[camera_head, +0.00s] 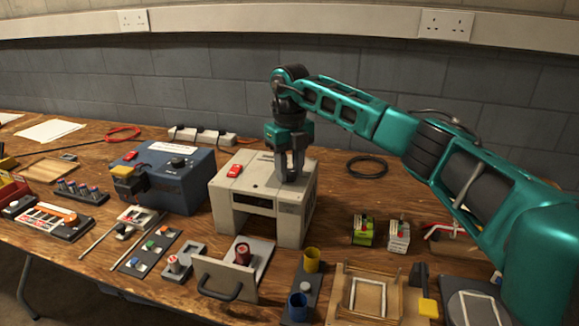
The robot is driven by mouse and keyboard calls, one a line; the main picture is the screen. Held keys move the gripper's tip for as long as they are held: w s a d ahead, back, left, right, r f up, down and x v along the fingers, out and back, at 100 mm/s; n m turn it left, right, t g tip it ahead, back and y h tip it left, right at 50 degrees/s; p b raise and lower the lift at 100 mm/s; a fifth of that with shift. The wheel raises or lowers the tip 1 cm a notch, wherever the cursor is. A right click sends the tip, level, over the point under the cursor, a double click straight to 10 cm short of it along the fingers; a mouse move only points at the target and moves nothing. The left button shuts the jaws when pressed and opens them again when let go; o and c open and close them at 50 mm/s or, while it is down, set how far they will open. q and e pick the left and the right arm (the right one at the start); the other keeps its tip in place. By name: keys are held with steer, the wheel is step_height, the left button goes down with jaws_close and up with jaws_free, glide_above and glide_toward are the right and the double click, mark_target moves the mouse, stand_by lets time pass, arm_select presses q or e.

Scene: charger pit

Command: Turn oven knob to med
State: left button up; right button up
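The oven appears to be the beige box (225,192) in the middle of the table, with a dark slot in its front. My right gripper (290,176) points straight down at the right part of its top, its fingertips at or just above the surface. The fingers look close together, but I cannot tell whether they are shut on a knob. No knob shows on the oven; the gripper may hide it, and its setting cannot be read. My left gripper is not in view.
A red switch-like piece (235,170) is on the box's top left. A blue box (190,185) with a dark knob (178,162) stands to the left. A panel with a dark handle (220,285) stands in front. Small blocks (363,230) lie to the right; a black cable coil (367,166) lies behind.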

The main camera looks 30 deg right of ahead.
steer(key=c, duration=0.5)
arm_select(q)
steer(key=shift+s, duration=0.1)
